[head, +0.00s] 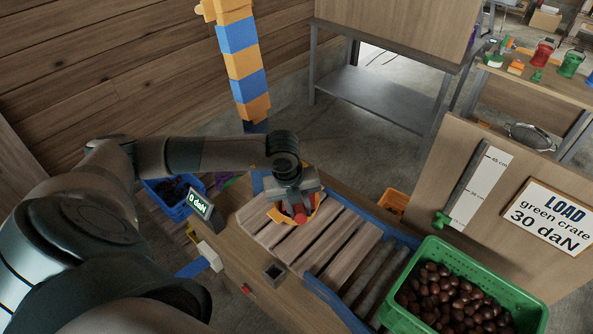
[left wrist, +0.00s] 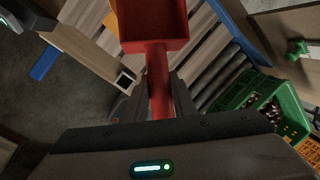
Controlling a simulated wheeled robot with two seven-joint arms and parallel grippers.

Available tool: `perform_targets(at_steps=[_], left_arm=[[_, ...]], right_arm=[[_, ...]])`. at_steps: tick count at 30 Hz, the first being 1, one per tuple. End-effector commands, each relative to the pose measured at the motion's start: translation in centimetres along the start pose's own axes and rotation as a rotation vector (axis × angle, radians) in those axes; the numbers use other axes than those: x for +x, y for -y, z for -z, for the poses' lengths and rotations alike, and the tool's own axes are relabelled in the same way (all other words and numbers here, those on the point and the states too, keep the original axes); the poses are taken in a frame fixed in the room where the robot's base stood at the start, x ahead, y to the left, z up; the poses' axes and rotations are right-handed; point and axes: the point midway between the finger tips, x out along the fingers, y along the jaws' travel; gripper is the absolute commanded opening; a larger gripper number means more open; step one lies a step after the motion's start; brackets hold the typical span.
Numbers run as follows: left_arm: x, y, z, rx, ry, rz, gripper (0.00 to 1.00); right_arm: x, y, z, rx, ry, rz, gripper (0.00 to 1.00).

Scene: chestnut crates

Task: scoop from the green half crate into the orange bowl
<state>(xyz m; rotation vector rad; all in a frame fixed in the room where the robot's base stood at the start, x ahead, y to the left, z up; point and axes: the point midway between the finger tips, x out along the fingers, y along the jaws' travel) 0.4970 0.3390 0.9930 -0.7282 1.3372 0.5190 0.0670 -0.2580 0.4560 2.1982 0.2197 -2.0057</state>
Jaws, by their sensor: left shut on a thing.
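My left gripper (head: 296,204) is shut on the handle of a red scoop (head: 300,217) above the slatted wooden bench. In the left wrist view, the scoop (left wrist: 156,75) has its handle between the fingers (left wrist: 160,95), and the visible part of its pan looks empty. A green crate (head: 424,250) holding many brown chestnuts stands at the lower right, apart from the gripper. It also shows in the left wrist view (left wrist: 262,92). An orange thing (head: 277,216) lies partly hidden behind the gripper; I cannot tell if it is the bowl. My right gripper is not in view.
Metal rollers (head: 378,272) with blue side rails lie between the slats and the crate. A display (head: 200,205) reads 0 daN. A sign (head: 548,218) reads "LOAD green crate 30 daN". A blue crate (head: 172,212) stands left, an orange crate (head: 393,201) behind.

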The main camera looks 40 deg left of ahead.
Motion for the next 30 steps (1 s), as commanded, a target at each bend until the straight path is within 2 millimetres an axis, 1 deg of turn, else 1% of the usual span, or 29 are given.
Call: perform_targets(at_steps=[5,8,15,30], left_arm=[[0.0,0.0,0.0,0.000,0.001,0.000,0.00],[0.3,-0.1,0.1,0.003,0.009,0.000,0.00],[1.9,-0.4,0.8,0.015,0.073,0.007,0.00],[4.3,-0.9,2.0,0.040,0.217,0.023,0.00]], right_arm=[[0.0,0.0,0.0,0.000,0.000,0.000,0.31],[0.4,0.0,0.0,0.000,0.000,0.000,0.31],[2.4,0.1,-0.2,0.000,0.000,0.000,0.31],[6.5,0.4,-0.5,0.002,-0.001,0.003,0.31]])
